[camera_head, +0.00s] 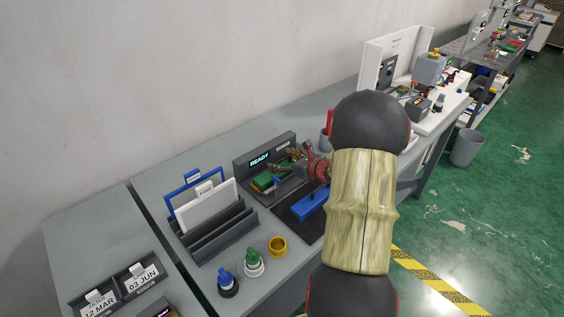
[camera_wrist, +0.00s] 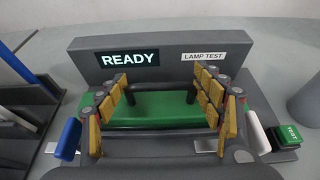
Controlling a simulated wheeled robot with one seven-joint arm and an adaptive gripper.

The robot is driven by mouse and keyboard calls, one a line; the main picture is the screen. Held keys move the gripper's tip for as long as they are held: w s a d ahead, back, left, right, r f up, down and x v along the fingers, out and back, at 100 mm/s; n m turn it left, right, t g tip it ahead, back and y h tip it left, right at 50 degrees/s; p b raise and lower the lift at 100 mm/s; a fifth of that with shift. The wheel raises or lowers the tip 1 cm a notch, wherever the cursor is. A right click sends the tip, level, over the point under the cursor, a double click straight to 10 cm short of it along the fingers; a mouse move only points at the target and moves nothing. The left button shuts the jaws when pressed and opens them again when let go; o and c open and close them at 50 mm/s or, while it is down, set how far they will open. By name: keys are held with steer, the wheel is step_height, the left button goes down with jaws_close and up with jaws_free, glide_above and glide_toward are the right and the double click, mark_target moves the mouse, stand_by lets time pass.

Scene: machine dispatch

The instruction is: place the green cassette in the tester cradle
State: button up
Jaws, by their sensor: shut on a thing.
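The green cassette (camera_wrist: 160,112) lies flat in the tester cradle (camera_wrist: 82,60), in front of the upright dark panel with the READY display. My gripper (camera_wrist: 163,100) has its yellow-padded fingers at the two sides of the cassette's black handle (camera_wrist: 160,88) and is shut on the cassette. I cannot tell whether the cassette rests fully on the cradle floor. In the head view the green cassette (camera_head: 263,181) shows in the tester (camera_head: 247,161), with my gripper (camera_head: 290,160) over it and my arm to the right.
A green TEST button (camera_wrist: 289,134) is at the cradle's right. A blue block (camera_head: 312,206) lies on a dark mat in front. A rack (camera_head: 213,237) with blue and white plates stands left.

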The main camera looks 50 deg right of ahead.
steer(key=shift+f, duration=0.1)
steer(key=o, duration=2.1)
steer(key=shift+c, duration=0.2)
